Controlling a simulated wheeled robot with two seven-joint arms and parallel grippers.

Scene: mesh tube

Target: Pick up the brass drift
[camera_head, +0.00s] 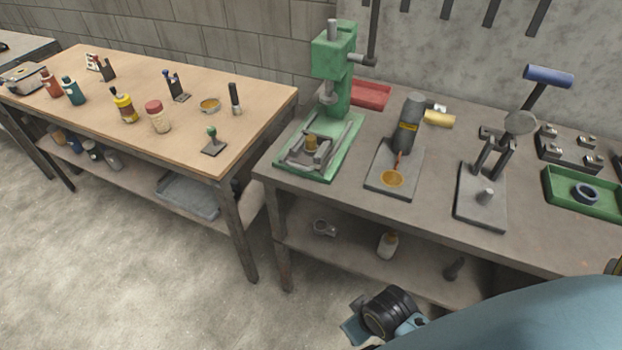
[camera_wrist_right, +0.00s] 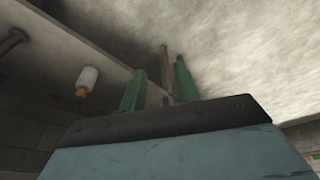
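A short brass-coloured cylinder (camera_head: 438,119) lies on its side on the grey metal bench, behind the dark cylindrical tool on its stand. A thin brown upright, perhaps a bench leg, shows between or behind the fingers. No left gripper can be made out.
The green arbor press (camera_head: 333,75), a stand tool (camera_head: 409,125), a plate with a clevis (camera_head: 482,205) and a green tray (camera_head: 580,208) crowd the metal bench (camera_head: 350,210). The wooden bench (camera_head: 190,140) stands left.

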